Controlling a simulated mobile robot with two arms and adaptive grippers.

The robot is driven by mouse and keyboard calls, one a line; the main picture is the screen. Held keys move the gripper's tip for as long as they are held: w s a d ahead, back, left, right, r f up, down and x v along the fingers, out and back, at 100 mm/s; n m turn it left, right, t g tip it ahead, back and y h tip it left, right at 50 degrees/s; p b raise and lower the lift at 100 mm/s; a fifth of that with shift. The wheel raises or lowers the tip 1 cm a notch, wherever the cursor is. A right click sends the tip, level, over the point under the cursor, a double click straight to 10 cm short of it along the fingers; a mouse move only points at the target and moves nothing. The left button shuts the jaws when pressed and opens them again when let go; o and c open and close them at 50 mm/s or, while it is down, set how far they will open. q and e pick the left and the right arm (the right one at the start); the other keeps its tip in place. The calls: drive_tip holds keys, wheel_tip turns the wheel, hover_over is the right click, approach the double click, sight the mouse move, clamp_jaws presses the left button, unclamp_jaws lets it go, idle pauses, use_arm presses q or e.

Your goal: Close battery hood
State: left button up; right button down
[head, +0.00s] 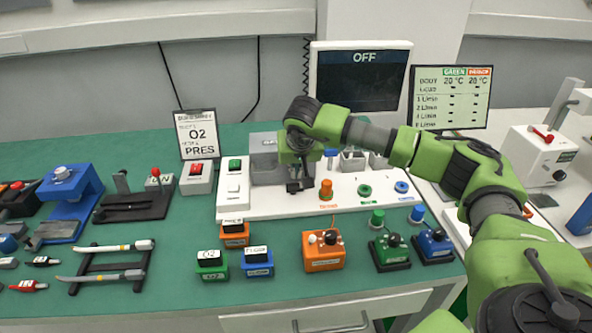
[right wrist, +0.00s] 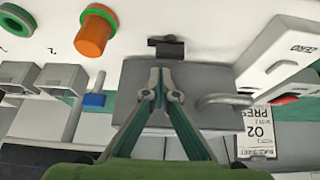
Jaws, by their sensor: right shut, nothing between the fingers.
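The grey battery hood (head: 266,172) is at the back of the white panel, left of centre in the head view. My right gripper (head: 297,187) is over its right side and hides part of it. In the right wrist view, the hood's grey surface (right wrist: 205,82) lies behind my right gripper (right wrist: 160,78), with a bent grey handle (right wrist: 228,98) at its right. My gripper's fingers are together and empty; I cannot tell if they touch the hood. A small black catch (right wrist: 167,48) sits on the panel just beyond the hood. I cannot tell how far the hood is open. My left gripper is out of view.
The white panel (head: 340,202) carries an orange knob (head: 326,188), a green knob (head: 364,190) and a blue knob (head: 402,187). A monitor reading OFF (head: 361,78) stands behind. An O2 sign (head: 197,136) stands to the left. Orange, green and blue blocks stand in front.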

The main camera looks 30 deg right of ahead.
idle(0.4)
drive_tip(key=shift+r, duration=0.15)
drive_tip(key=v, duration=1.1)
drive_tip(key=shift+s+r, duration=0.25)
drive_tip(key=shift+r, duration=0.05)
drive_tip(key=shift+a, duration=0.15)
